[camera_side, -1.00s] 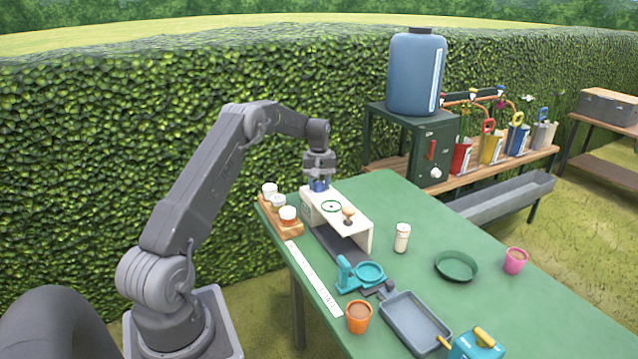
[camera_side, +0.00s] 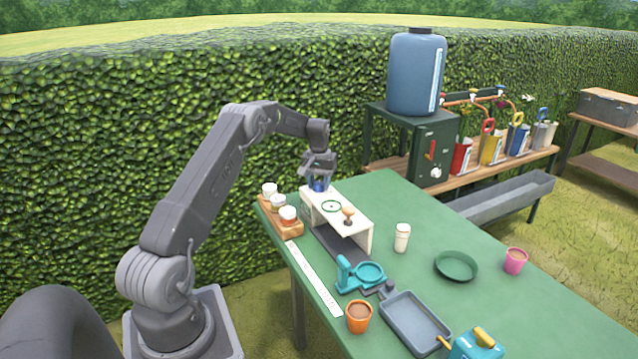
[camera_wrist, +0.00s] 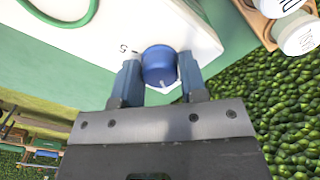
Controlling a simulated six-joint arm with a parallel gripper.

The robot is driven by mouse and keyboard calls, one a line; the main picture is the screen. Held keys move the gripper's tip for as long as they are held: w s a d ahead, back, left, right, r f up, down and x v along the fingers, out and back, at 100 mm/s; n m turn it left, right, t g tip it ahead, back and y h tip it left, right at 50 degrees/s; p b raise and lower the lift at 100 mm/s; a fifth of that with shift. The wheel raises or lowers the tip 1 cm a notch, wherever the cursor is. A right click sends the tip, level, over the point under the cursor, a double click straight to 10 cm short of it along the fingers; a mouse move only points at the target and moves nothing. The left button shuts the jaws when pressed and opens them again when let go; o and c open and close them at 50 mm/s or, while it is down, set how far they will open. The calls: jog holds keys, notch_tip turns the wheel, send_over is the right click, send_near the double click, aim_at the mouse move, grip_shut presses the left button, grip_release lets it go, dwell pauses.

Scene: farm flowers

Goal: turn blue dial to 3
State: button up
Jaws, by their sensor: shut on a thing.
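The blue dial (camera_wrist: 159,66) sits on the top face of a white box (camera_wrist: 120,30), near its corner. My gripper (camera_wrist: 158,75) is shut on the dial, with one finger on each side of it. In the side view my gripper (camera_side: 319,180) is at the back left end of the white box (camera_side: 357,222), and the dial is mostly hidden between the fingers.
A wooden rack with white-lidded jars (camera_side: 288,216) stands close beside the box. The box top also carries a green ring (camera_side: 331,206) and a wooden knob (camera_side: 348,212). A white shaker (camera_side: 402,237) and green dish (camera_side: 456,265) stand further right on the table.

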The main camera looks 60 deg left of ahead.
aim_at(319, 183)
jog(key=m, duration=1.3)
jog(key=shift+m, duration=0.4)
dwell(0.3)
jog(key=o, duration=0.9)
jog(key=shift+r, duration=0.1)
notch_tip(319, 183, up, 14)
jog(key=shift+f, duration=0.15)
